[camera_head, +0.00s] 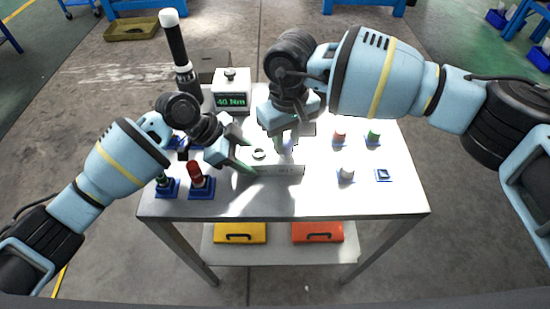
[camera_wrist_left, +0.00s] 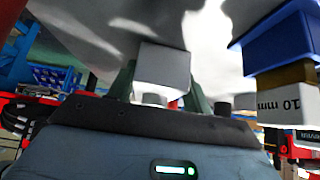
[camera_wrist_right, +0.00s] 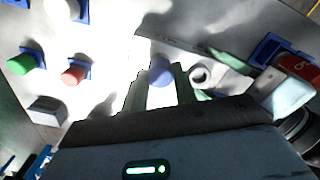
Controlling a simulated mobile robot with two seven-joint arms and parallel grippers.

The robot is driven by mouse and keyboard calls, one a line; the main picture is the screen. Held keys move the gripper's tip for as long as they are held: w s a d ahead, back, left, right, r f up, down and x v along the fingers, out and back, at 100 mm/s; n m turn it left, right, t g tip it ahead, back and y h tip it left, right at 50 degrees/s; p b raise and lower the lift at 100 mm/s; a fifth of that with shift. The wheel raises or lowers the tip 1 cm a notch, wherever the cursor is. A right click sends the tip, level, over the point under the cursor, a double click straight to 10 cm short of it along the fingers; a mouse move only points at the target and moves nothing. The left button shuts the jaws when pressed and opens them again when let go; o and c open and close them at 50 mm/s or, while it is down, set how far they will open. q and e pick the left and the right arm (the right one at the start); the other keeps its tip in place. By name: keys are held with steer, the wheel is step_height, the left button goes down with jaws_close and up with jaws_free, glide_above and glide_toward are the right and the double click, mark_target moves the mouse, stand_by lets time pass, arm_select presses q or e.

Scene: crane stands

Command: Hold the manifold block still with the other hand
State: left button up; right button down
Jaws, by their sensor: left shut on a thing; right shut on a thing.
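The grey manifold block (camera_head: 291,171) lies near the middle of the table, with a white-ringed round port (camera_head: 259,153) on its top. My left gripper (camera_head: 247,168) is shut on the block's left end; in the left wrist view the block's grey end (camera_wrist_left: 163,68) sits between the fingers. My right gripper (camera_head: 286,140) is shut on a bluish cap (camera_wrist_right: 160,70) over the block's right part. In the right wrist view the ringed port (camera_wrist_right: 200,75) is beside that cap. I cannot tell whether the cap touches the block.
Red (camera_head: 339,135), green (camera_head: 374,134) and white (camera_head: 346,173) caps stand on the right, near an empty blue holder (camera_head: 383,175). Left are a red-topped piece (camera_head: 195,174), a black upright tool (camera_head: 176,40) and a "40 Nm" display box (camera_head: 231,92).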

steer(key=n, duration=0.3)
steer(key=shift+r+n, duration=0.15)
steer(key=shift+n, duration=0.15)
steer(key=c, duration=1)
jaws_free()
steer(key=shift+c, duration=0.2)
steer(key=shift+c, duration=0.7)
steer(key=m, duration=0.5)
